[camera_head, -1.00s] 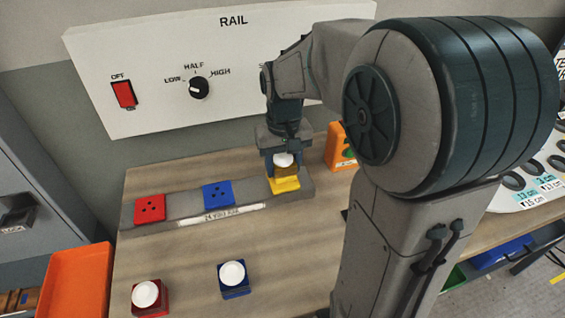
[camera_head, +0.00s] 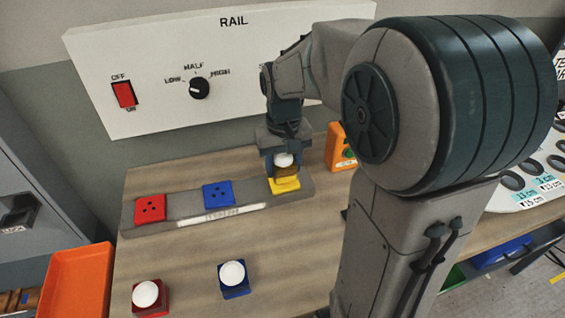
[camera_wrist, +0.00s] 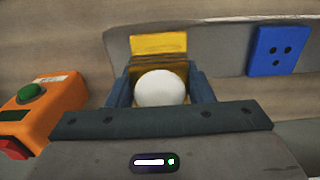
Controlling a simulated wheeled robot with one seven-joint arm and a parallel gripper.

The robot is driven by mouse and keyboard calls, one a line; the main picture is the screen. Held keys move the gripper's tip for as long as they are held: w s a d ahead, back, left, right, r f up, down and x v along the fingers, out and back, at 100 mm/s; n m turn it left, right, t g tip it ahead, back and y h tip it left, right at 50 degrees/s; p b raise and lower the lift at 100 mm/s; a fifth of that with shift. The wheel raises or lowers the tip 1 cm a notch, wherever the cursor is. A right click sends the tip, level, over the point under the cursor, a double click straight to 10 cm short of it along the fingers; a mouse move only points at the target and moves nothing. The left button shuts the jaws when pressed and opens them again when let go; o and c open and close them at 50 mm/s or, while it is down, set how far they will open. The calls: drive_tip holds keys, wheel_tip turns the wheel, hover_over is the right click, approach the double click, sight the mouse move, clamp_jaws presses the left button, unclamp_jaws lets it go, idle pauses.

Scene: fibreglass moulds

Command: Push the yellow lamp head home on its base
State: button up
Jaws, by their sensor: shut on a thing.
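The yellow lamp head, with a white dome (camera_wrist: 160,88), is between the fingers of my gripper (camera_wrist: 158,92) in the wrist view. My gripper (camera_head: 284,160) is shut on it and points down in the head view. The yellow base (camera_head: 285,185) is at the right end of the grey rail strip (camera_head: 185,206), directly under the lamp head. Part of this base (camera_wrist: 159,44) shows beyond the head in the wrist view. I cannot tell whether head and base touch, as the fingers hide the join.
Red (camera_head: 150,208) and blue (camera_head: 218,194) bases sit on the strip. Red (camera_head: 147,296) and blue (camera_head: 233,278) lamp heads stand on the table in front. An orange box with a green button (camera_head: 340,148) stands close right of my gripper. The panel (camera_head: 150,60) is behind.

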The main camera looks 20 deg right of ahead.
sight(283, 157)
drive_tip(key=shift+f+b, duration=0.4)
drive_tip(key=shift+f, duration=0.2)
drive_tip(key=o, duration=1)
wheel_tip(283, 157, up, 14)
drive_tip(key=shift+p, duration=0.4)
drive_tip(key=shift+f, duration=0.1)
drive_tip(key=s+f+t, duration=0.2)
drive_tip(key=s+f, duration=0.8)
drive_tip(key=s, duration=0.3)
drive_tip(key=shift+s+a+f+t+p, duration=0.15)
drive_tip(key=shift+s+f+t+p, duration=0.15)
drive_tip(key=shift+t, duration=0.1)
